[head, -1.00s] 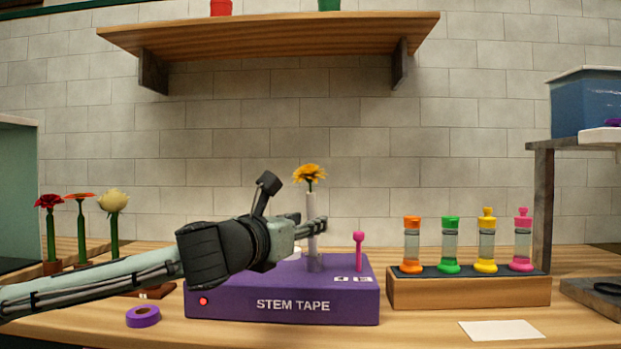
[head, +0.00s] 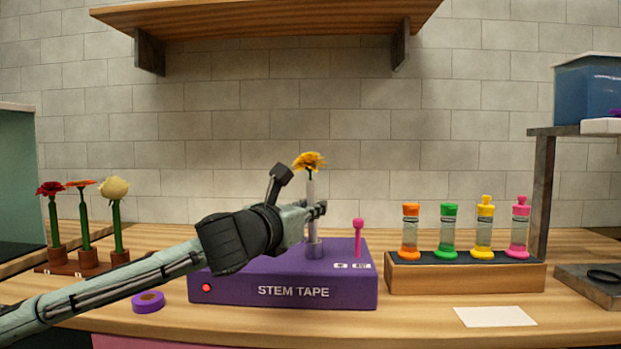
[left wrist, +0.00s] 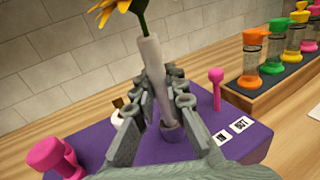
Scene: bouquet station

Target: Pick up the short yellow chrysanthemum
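The yellow chrysanthemum (head: 309,161) stands upright with a pale wrapped stem in a holder on top of the purple stem tape machine (head: 335,290). In the left wrist view its yellow petals (left wrist: 112,8) are cut by the top edge, and the pale stem (left wrist: 151,65) runs down to the holder. My left gripper (head: 319,209) is at the stem, below the bloom. In the left wrist view its fingers (left wrist: 160,95) lie on either side of the stem, apart from each other. Whether either finger touches the stem is hard to tell. My right gripper is not in view.
A pink knob (head: 358,228) stands on the machine right of the stem. A wooden rack (head: 465,278) with several coloured vials is farther right. Three potted flowers (head: 87,258) and a purple tape roll (head: 148,302) are at left. A wooden shelf (head: 270,18) hangs above.

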